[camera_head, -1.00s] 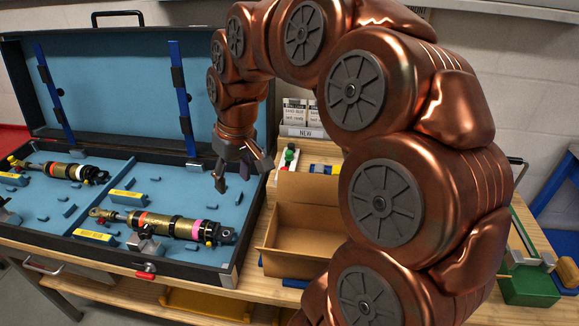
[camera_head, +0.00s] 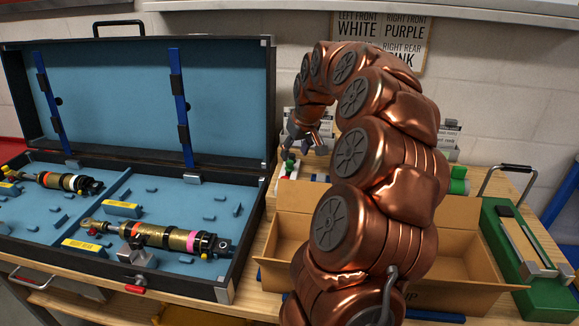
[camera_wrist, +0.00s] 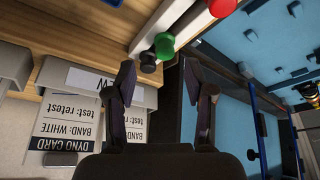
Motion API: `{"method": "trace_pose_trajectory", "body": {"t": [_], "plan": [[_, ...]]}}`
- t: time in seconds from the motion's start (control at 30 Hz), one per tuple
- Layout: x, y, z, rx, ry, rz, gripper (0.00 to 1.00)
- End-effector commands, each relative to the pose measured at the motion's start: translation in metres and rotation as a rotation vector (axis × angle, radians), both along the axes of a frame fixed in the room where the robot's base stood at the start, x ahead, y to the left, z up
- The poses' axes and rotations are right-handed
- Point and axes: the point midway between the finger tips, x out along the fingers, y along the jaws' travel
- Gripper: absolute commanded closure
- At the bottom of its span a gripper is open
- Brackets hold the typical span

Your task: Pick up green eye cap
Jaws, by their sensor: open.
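The green cap (camera_wrist: 165,45) shows in the wrist view on a pale strip, between a black cap (camera_wrist: 148,62) and a red cap (camera_wrist: 222,7). In the head view the green cap (camera_head: 289,164) is small, at the back of the bench, just below my gripper (camera_head: 305,148). In the wrist view my gripper (camera_wrist: 166,85) is open and empty. The green cap lies beyond the fingertips, roughly in line with the gap between them. I cannot tell the exact distance to it.
Dyno cards in a holder (camera_wrist: 75,85) stand close beside one finger. The blue-lined case (camera_head: 235,250) with shock absorbers is on the left. An open cardboard box (camera_head: 460,265) lies behind and beside my arm. A green tool (camera_head: 530,250) is at the right.

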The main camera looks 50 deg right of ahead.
Motion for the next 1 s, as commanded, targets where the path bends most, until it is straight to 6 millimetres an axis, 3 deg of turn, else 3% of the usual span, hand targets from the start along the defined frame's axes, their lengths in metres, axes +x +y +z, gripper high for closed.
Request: {"method": "trace_pose_trajectory", "body": {"t": [0.37,0.63,1.0], "plan": [[0.018,0.002,-0.04,0.002,0.004,0.0,0.46],[0.02,0.001,-0.043,0.0,0.0,0.0,0.47],[0.02,0.001,-0.043,0.0,0.0,0.0,0.86]]}}
